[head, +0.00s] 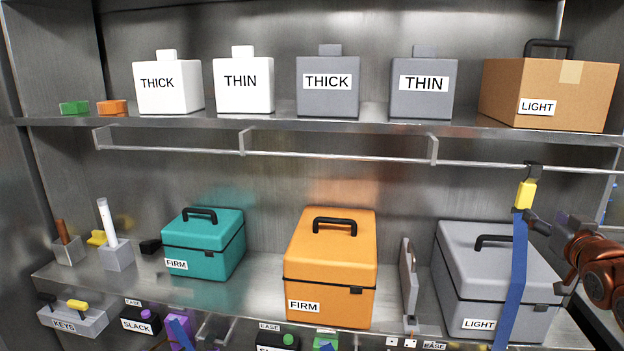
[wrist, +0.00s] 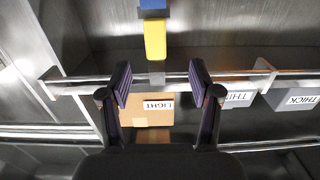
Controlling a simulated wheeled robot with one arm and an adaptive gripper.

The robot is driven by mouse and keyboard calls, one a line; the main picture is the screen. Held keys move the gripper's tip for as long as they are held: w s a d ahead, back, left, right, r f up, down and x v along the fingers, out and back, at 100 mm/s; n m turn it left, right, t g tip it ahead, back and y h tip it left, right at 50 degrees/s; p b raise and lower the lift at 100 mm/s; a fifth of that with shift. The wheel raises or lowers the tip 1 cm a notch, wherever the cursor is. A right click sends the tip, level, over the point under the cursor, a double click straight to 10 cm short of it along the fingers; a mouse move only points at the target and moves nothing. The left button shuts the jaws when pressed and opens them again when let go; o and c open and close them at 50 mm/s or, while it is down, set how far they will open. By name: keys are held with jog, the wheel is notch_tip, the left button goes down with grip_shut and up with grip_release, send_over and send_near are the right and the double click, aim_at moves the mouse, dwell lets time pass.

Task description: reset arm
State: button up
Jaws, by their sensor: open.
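My gripper (head: 537,222) is at the right of the head view, beside a blue strap (head: 516,275). The strap hangs from the rail (head: 340,156) by a dark hook and a yellow clip (head: 526,195). In the wrist view, which looks upside down, my gripper (wrist: 160,86) has its two fingers wide apart. The yellow clip shows there (wrist: 155,40) beyond the fingertips, with a grey piece at the rail between the fingers. Nothing is seen held. I cannot tell whether a finger touches the strap.
A cardboard box (head: 546,92) marked LIGHT stands on the upper shelf, with white and grey canisters to its left. A grey LIGHT case (head: 470,285) sits behind the strap. An orange FIRM case (head: 330,270) and a teal FIRM case (head: 205,245) stand farther left.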

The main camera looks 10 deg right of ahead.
jog(key=s+a+f+n+g+y+p, duration=0.15)
jog(key=a+f+g, duration=0.25)
jog(key=a+f, duration=0.5)
jog(key=s+a+f+n+g+y, duration=0.1)
jog(key=a+f+g+y, duration=0.3)
jog(key=a, duration=0.9)
jog(key=s+a+f+g, duration=0.2)
jog(key=s+a+g, duration=0.3)
jog(key=s+a, duration=0.3)
jog(key=s+a+f+n+g+p, duration=0.1)
jog(key=s+a+f+g, duration=0.2)
jog(key=s+a, duration=0.6)
jog(key=s+g, duration=0.2)
jog(key=s, duration=0.6)
jog(key=shift+s+a+f, duration=0.2)
jog(key=shift+a, duration=0.05)
